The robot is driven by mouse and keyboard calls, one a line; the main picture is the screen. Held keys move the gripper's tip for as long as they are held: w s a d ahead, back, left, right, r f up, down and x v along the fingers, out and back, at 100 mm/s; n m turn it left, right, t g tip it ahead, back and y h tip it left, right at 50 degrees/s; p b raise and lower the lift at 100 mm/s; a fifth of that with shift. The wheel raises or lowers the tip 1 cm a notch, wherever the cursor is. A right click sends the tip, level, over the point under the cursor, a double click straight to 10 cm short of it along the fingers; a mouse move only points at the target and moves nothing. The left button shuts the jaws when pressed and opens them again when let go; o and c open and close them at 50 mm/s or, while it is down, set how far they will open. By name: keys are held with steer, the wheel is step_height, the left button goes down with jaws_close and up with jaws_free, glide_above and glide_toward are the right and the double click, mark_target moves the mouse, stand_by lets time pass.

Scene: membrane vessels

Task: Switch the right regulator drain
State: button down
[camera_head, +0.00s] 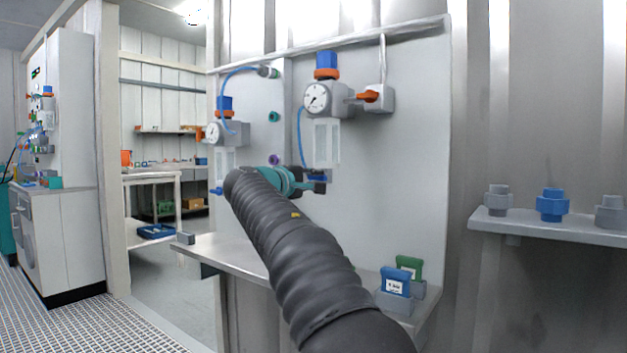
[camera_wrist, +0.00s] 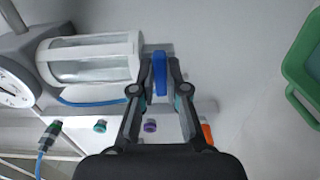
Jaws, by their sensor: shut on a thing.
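The right regulator (camera_head: 328,98) is on the wall panel, with a blue and orange top knob, a round gauge and a clear bowl (camera_head: 327,142). Its blue drain (camera_head: 316,177) is at the bottom of the bowl, partly hidden by my gripper (camera_head: 312,186). In the wrist view the drain (camera_wrist: 160,72) is a flat blue piece at the end of the bowl (camera_wrist: 90,58). My gripper (camera_wrist: 159,90) is shut on it, with one finger on each side. The left regulator (camera_head: 228,132) has its own blue drain (camera_head: 216,191), apart from my gripper.
An orange-handled valve (camera_head: 370,97) is right of the right regulator. Coloured ports, including a purple one (camera_wrist: 150,125), are on the panel. Blue and green tagged blocks (camera_head: 395,281) stand on the bench below. A shelf (camera_head: 550,226) with fittings is at right.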

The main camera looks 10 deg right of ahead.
steer(key=c, duration=1.2)
jaws_free()
steer(key=v, duration=1.2)
